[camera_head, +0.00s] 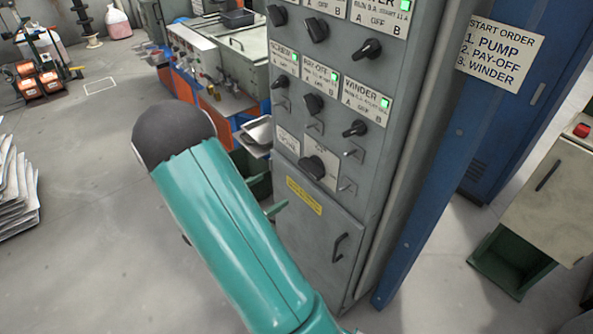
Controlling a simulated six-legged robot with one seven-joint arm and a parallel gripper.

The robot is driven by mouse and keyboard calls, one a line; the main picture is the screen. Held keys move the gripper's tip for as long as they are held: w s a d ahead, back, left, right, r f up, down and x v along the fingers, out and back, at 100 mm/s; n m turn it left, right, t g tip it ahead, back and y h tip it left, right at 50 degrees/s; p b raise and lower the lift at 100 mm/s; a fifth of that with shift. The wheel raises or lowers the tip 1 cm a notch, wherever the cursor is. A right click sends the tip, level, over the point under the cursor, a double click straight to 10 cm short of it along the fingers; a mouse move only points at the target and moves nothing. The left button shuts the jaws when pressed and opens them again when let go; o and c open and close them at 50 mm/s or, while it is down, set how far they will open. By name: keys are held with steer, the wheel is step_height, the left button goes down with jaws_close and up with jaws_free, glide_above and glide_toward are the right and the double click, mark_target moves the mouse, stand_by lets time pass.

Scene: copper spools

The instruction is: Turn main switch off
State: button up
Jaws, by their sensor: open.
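A grey control cabinet (322,235) stands right of centre, with rows of black rotary knobs. The lowest, larger black knob (313,168) sits on a white plate and looks like the main switch; its label is too small to read, and I cannot tell its setting. Above it are a knob under the WINDER label (367,98) and several others. My teal arm crosses the lower middle. The rest of the gripper is hidden.
Green lamps (384,102) glow on the labels. Small metal levers stick out beside the knobs. A cabinet door handle (338,247) is below. A blue post with a start-order sign (499,50) stands to the right. Stacked sheets (16,190) lie left; the floor between is clear.

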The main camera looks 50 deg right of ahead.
mark_target(307, 170)
steer(key=x, duration=1.3)
steer(key=shift+s+d, duration=0.25)
steer(key=shift+s, duration=0.05)
steer(key=c, duration=0.9)
